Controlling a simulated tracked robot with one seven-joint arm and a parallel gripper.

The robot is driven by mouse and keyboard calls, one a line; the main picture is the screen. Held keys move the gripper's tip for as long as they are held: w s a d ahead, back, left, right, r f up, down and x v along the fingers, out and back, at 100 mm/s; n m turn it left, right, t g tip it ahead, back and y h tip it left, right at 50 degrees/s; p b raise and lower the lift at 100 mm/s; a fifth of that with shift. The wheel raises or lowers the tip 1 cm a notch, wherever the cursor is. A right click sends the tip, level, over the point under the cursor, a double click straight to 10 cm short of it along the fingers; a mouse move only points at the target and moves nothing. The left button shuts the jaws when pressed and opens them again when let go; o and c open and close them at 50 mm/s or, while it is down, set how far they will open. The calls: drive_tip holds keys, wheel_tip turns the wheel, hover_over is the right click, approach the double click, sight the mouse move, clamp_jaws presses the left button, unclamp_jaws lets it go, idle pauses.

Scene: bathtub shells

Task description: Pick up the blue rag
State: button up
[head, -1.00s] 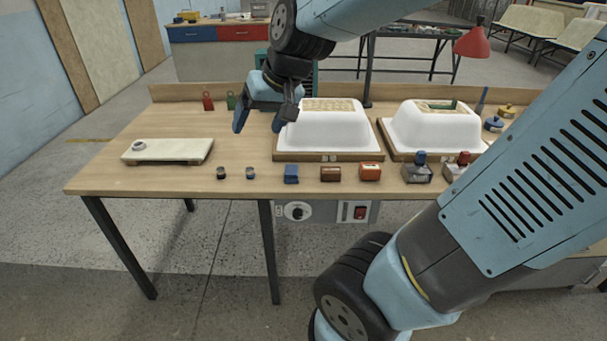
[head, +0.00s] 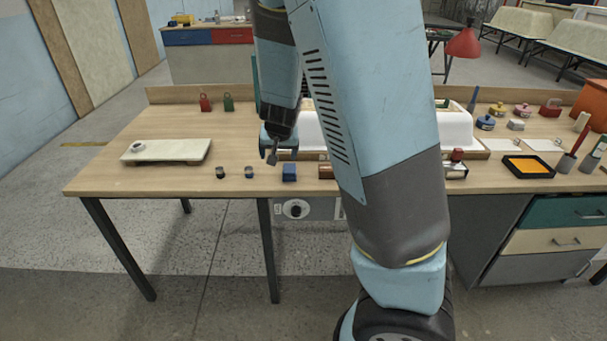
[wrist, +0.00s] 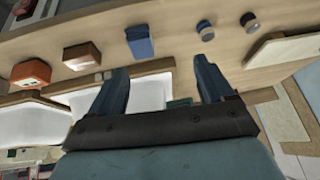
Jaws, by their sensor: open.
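The blue rag (head: 289,172) is a small folded blue block near the front edge of the workbench, left of a brown block. In the wrist view the rag (wrist: 139,42) lies beyond my fingertips, roughly between the lines of the two fingers. My gripper (head: 278,155) is just behind and above the rag in the head view, apart from it. In the wrist view my gripper (wrist: 163,75) has its two blue fingers spread with nothing between them.
Two small dark cylinders (head: 249,172) stand left of the rag. A brown block (head: 325,171) is close on its right, partly behind my arm. White tub shells (head: 455,128) stand behind. A pale slab (head: 175,151) lies at left, with bare bench (head: 235,140) between.

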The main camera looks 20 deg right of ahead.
drive_tip(key=shift+w+d+f+h, duration=0.55)
drive_tip(key=shift+d+h, duration=0.15)
drive_tip(key=shift+d, duration=0.5)
approach(289, 168)
drive_tip(key=shift+x, duration=5.15)
drive_tip(key=c, duration=1.1)
drive_tip(key=shift+c, duration=0.2)
